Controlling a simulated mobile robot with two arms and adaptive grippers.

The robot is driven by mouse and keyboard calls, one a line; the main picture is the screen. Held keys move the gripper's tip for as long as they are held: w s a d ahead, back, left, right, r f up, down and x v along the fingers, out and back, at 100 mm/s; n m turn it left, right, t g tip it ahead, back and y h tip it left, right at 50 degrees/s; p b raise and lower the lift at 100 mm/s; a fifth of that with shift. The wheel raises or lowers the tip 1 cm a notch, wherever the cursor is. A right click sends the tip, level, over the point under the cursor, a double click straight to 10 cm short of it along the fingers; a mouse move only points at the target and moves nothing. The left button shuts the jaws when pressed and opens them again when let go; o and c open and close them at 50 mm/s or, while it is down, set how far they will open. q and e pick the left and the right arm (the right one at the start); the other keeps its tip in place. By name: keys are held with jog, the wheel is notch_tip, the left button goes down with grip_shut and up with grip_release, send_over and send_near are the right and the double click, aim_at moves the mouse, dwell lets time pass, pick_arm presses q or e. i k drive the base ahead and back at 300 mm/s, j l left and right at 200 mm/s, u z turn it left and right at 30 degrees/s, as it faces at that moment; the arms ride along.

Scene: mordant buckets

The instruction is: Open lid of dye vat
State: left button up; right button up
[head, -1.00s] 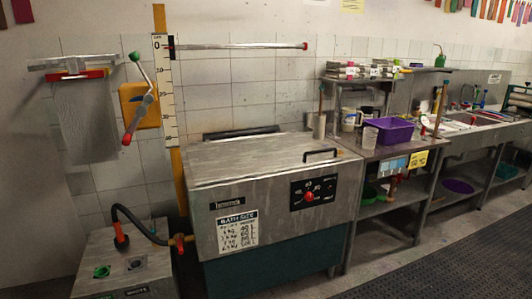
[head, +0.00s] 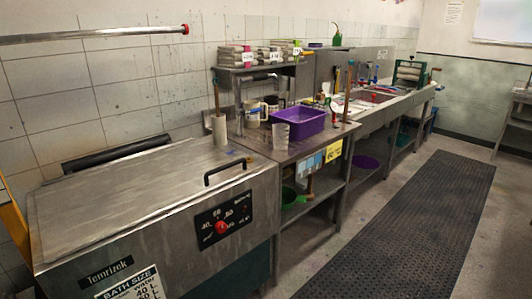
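The dye vat (head: 180,262) is a grey metal box at the lower left of the head view, with a dial panel, a red knob (head: 222,227) and a "BATH SIZE" label on its front. Its flat metal lid (head: 130,203) lies closed on top. A black handle (head: 225,172) stands at the lid's right front edge. A dark roll or bar (head: 115,153) runs behind the lid's back edge. Neither of my grippers shows in the view.
A steel bench (head: 290,148) with a purple tub (head: 298,121), cups and tools stands right of the vat. A sink counter continues beyond it. A black floor mat (head: 410,230) lies clear at right. A metal rail (head: 95,34) is on the wall above the vat.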

aim_at(99, 196)
jog(key=i+l, duration=0.2)
jog(key=i, duration=0.3)
jog(key=i+l, duration=0.25)
jog(key=i, duration=0.25)
